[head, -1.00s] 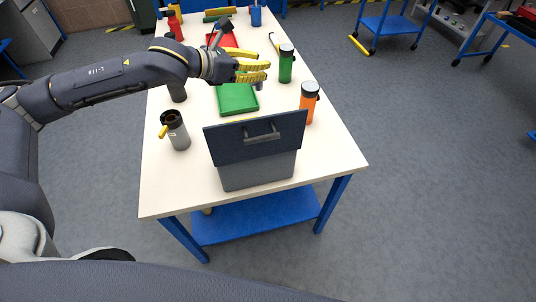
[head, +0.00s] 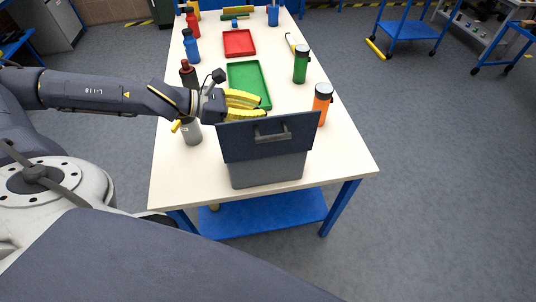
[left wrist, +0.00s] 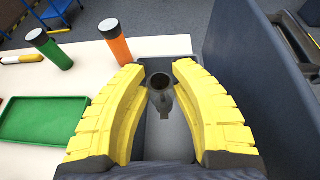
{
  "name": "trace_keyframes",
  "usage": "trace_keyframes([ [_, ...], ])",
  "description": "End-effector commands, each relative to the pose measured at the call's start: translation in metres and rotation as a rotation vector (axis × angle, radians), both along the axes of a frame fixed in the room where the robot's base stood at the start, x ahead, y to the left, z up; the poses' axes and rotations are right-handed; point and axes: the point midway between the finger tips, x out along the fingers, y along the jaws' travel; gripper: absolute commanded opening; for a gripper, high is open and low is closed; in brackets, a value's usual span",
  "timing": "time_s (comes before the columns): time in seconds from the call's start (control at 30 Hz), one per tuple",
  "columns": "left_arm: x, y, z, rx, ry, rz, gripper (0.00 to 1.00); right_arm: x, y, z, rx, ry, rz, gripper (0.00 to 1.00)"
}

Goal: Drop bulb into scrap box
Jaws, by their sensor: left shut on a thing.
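The scrap box (head: 267,171) is a grey bin at the near end of the table, with its dark hinged lid (head: 290,137) standing raised. My left gripper (head: 262,106) has yellow fingers just behind and above the lid in the head view. In the left wrist view the fingers curve around the bulb (left wrist: 160,92), a small grey piece with a dark round end, and my left gripper is shut on it. The grey interior of the box shows below it, with the lid (left wrist: 255,75) to the right. The lid hides the bulb in the head view. My right gripper is not in view.
An orange bottle (head: 321,104) stands right of the box and a green bottle (head: 301,65) behind it. A grey bottle (head: 192,133) stands left of the box. The green tray (head: 250,83) and red tray (head: 239,43) lie farther back. The front left tabletop is clear.

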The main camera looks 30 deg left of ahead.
Motion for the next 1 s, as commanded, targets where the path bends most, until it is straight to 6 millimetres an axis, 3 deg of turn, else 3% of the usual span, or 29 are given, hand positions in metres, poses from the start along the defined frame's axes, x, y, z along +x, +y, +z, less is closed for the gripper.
trace_keyframes([
  [1.0,0.0,0.0,-0.052,0.0,0.002,-0.001,0.06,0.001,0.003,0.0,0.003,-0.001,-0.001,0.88],
])
